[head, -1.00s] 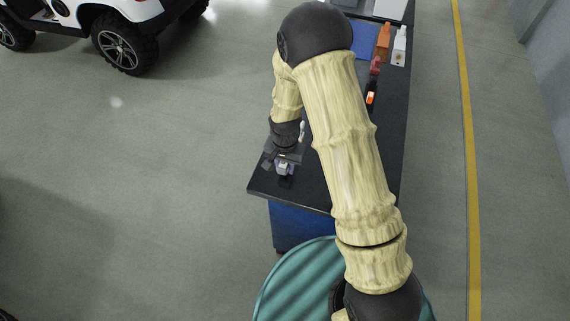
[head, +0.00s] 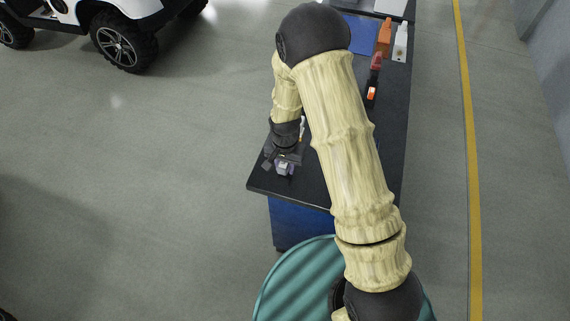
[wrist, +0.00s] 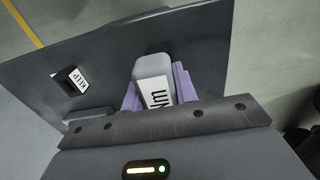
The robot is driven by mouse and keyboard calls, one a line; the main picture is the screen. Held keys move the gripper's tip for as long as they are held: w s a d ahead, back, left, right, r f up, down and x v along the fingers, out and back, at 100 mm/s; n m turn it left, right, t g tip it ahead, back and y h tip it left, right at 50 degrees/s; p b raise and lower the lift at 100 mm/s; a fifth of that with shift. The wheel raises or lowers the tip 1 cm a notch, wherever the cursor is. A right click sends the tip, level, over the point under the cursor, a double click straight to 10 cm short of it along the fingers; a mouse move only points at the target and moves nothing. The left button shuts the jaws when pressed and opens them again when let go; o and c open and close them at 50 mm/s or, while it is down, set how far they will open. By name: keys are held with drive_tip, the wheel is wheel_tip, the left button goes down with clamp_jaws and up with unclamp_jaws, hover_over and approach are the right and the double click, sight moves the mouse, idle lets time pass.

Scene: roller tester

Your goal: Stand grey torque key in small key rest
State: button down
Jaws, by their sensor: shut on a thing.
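The grey torque key (wrist: 153,68) has a rounded grey end and a white label reading "Nm" in the wrist view. My gripper (wrist: 157,88) is shut on it, with one purple finger on each side. In the head view my gripper (head: 284,167) is low over the near left end of the dark bench, and the key (head: 283,168) shows only as a small pale patch. A dark patch lies by the key's far end in the wrist view; I cannot tell whether it is the small key rest or a shadow. Contact below the key is hidden.
A small black block with a white "KEEP" label (wrist: 72,80) sits on the dark bench top (head: 318,190). Farther along the bench are a red and orange item (head: 373,80), an orange block (head: 384,38), a white bottle-like item (head: 400,42) and a blue mat (head: 360,32).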

drive_tip(key=shift+f+b, duration=0.3)
drive_tip(key=shift+f, duration=0.15)
drive_tip(key=c, duration=1)
unclamp_jaws()
wheel_tip(320, 180, up, 17)
drive_tip(key=shift+r+b, duration=0.2)
drive_tip(key=shift+b, duration=1.05)
drive_tip(key=s+d+n+t, duration=0.1)
drive_tip(key=s+d, duration=0.3)
drive_tip(key=s+d+r+n, duration=0.1)
drive_tip(key=s+d, duration=0.3)
drive_tip(key=d, duration=0.1)
drive_tip(key=s+d+n+t, duration=0.1)
drive_tip(key=s+d+n, duration=0.1)
drive_tip(key=s+d, duration=0.2)
drive_tip(key=shift+s+d+r+t, duration=0.1)
drive_tip(key=shift+d+r+t, duration=0.2)
drive_tip(key=shift+d, duration=0.05)
